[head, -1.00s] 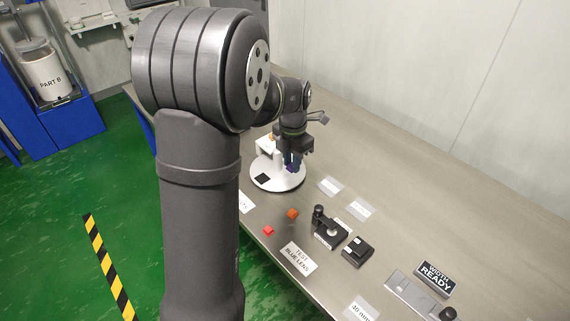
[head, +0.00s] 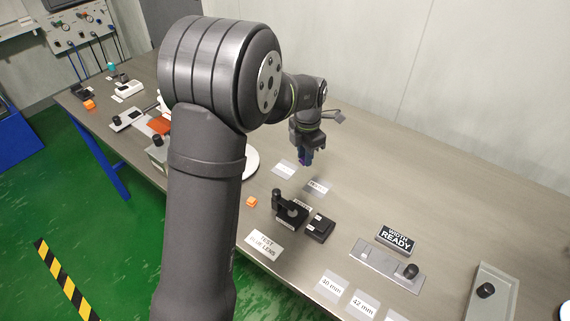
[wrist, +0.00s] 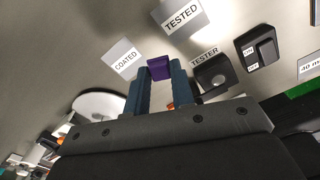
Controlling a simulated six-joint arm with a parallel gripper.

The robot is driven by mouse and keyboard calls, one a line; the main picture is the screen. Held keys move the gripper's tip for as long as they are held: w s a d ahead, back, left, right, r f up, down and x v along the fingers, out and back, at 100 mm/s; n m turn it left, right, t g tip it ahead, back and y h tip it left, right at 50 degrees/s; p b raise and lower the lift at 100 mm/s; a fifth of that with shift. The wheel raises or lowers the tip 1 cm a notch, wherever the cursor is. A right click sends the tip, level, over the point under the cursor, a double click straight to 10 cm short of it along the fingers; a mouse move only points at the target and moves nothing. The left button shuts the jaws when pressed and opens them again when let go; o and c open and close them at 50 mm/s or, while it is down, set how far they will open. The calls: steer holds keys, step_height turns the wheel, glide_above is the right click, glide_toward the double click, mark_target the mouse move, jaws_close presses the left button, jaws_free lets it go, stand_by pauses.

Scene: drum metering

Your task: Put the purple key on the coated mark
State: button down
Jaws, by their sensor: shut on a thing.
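My gripper (head: 305,157) is shut on the purple key (wrist: 159,69), which sits between the two blue-teal fingertips in the wrist view. In the head view the key is a small purple patch at the fingertips, above the table. The coated mark (wrist: 123,58) is a white card lettered COATED, just left of and beyond the key in the wrist view. In the head view it is the pale card (head: 284,170) below and left of the fingers. The key appears apart from the card.
The TESTED card (wrist: 181,17) lies beside the coated mark. The black tester (head: 290,211) and a dark switch box (head: 320,229) stand in front. A white round stand (head: 251,166) is partly hidden behind my arm. An orange block (head: 251,201) lies near the table edge.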

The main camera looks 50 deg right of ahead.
glide_above(285, 169)
step_height(285, 169, down, 4)
steer(key=shift+s+f, duration=0.15)
steer(key=shift+f, duration=2.15)
steer(key=shift+f, duration=0.15)
steer(key=c, duration=1.2)
jaws_free()
steer(key=shift+c, duration=0.2)
